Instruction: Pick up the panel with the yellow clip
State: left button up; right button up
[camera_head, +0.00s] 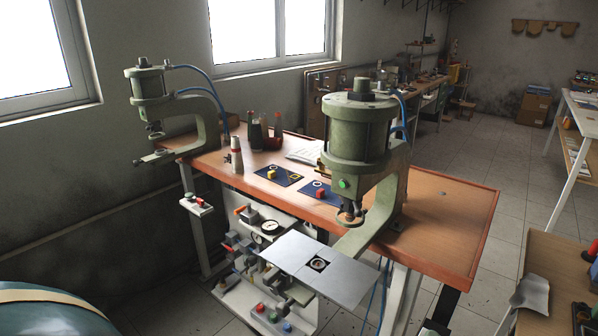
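The dark blue panel (284,178) with the yellow clip (271,175) lies flat on the wooden bench top, left of the large press. A similar dark blue panel (334,198) with a red clip (320,194) lies to its right, nearer the large press. Both panels are small in view, so fine markings on them are hard to read. Neither of my grippers shows in the head view.
The large green press (352,130) stands right of the panels, with a grey metal plate (300,262) in front. A smaller press (148,90) stands at the bench's left end. Bottles (255,135) stand behind the panels. The bench's right end (450,215) is mostly clear.

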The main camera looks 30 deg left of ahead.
aim_at(282, 177)
jog(key=j+z, duration=0.4)
jog(key=j, duration=1.45)
jog(key=k+j+z, duration=0.15)
jog(key=j, duration=0.6)
jog(key=k+j, duration=0.1)
jog(key=j, duration=0.6)
